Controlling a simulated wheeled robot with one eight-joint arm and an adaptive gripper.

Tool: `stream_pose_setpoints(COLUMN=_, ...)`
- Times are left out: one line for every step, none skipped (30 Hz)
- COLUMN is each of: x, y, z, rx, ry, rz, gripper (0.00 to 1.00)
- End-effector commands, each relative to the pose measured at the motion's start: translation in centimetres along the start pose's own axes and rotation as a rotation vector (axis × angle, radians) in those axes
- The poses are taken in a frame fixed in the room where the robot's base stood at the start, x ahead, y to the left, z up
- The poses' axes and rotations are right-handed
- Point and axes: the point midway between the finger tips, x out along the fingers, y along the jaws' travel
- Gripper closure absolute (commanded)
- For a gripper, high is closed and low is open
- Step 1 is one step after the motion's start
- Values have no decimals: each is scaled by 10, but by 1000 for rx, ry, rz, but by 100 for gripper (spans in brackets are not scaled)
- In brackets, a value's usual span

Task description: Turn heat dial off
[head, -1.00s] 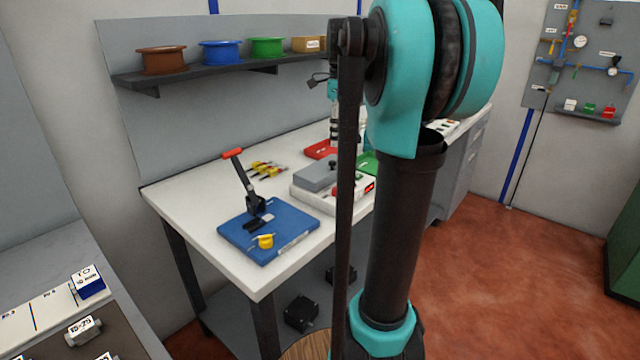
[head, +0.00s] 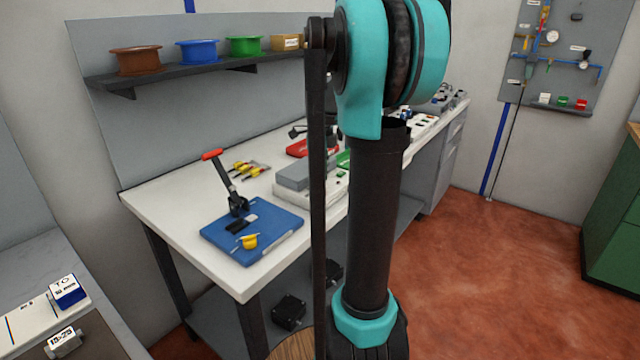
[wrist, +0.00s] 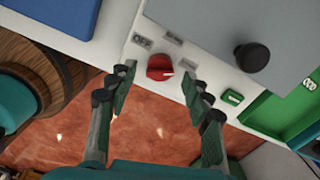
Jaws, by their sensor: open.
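The heat dial (wrist: 160,67) is a red round knob on the white base of a grey-lidded device (wrist: 205,35). Its white mark points to the right, away from the OFF label (wrist: 142,41) at its upper left. My gripper (wrist: 159,75) is open, with one fingertip on each side of the dial; contact is not clear. In the head view the device (head: 308,176) stands on the white bench, and my arm hides the dial and the gripper.
A black knob (wrist: 252,57) on the lid and a small green switch (wrist: 232,97) are to the right of the dial. A green tray (wrist: 280,115) lies further right. A blue board (head: 252,230) with a red-handled lever is on the bench (head: 160,200).

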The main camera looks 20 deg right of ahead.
Motion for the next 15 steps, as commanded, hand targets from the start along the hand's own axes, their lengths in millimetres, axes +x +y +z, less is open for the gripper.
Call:
stream_pose_setpoints(x=6, y=0, z=0, rx=0, ry=0, rz=0, gripper=50)
stream_pose_setpoints(x=10, y=0, z=0, rx=0, ry=0, rz=0, gripper=50)
stream_pose_setpoints(x=13, y=0, z=0, rx=0, ry=0, rz=0, gripper=50)
stream_pose_setpoints(x=15, y=0, z=0, rx=0, ry=0, rz=0, gripper=50)
stream_pose_setpoints(x=17, y=0, z=0, rx=0, ry=0, rz=0, gripper=50)
stream_pose_setpoints(x=18, y=0, z=0, rx=0, ry=0, rz=0, gripper=50)
stream_pose_setpoints(x=19, y=0, z=0, rx=0, ry=0, rz=0, gripper=50)
stream_pose_setpoints(x=20, y=0, z=0, rx=0, ry=0, rz=0, gripper=50)
stream_pose_setpoints(x=21, y=0, z=0, rx=0, ry=0, rz=0, gripper=50)
stream_pose_setpoints(x=21, y=0, z=0, rx=0, ry=0, rz=0, gripper=50)
stream_pose_setpoints(x=21, y=0, z=0, rx=0, ry=0, rz=0, gripper=50)
stream_pose_setpoints(x=21, y=0, z=0, rx=0, ry=0, rz=0, gripper=50)
stream_pose_setpoints(x=21, y=0, z=0, rx=0, ry=0, rz=0, gripper=50)
stream_pose_setpoints(x=21, y=0, z=0, rx=0, ry=0, rz=0, gripper=50)
stream_pose_setpoints(x=21, y=0, z=0, rx=0, ry=0, rz=0, gripper=50)
